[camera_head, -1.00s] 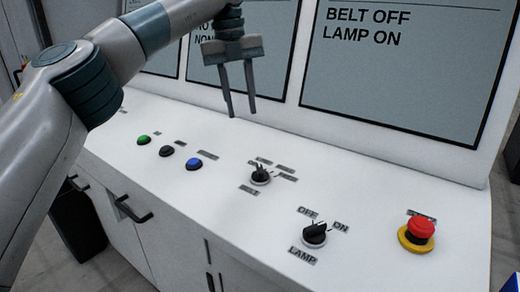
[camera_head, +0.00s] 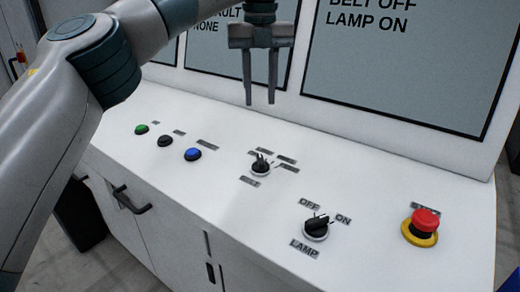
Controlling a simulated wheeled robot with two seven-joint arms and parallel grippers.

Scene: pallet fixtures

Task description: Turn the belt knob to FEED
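The belt knob (camera_head: 261,167) is a black knob with a white pointer mark on the white sloped console (camera_head: 225,230). Small labels surround it; they are too small to read surely, and which one the knob points at I cannot tell. My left gripper (camera_head: 259,102) hangs above and behind the belt knob, fingers pointing down. Its two fingers are apart with nothing between them, and it does not touch the knob. The screen (camera_head: 410,70) at the right reads BELT OFF, LAMP ON. My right gripper is not in view.
The lamp knob (camera_head: 316,228), labelled OFF and ON, is to the front right. A red emergency button (camera_head: 426,221) on a yellow base stands at the right. Green (camera_head: 142,129), black (camera_head: 165,141) and blue (camera_head: 193,154) buttons lie to the left. Screens rise behind the console.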

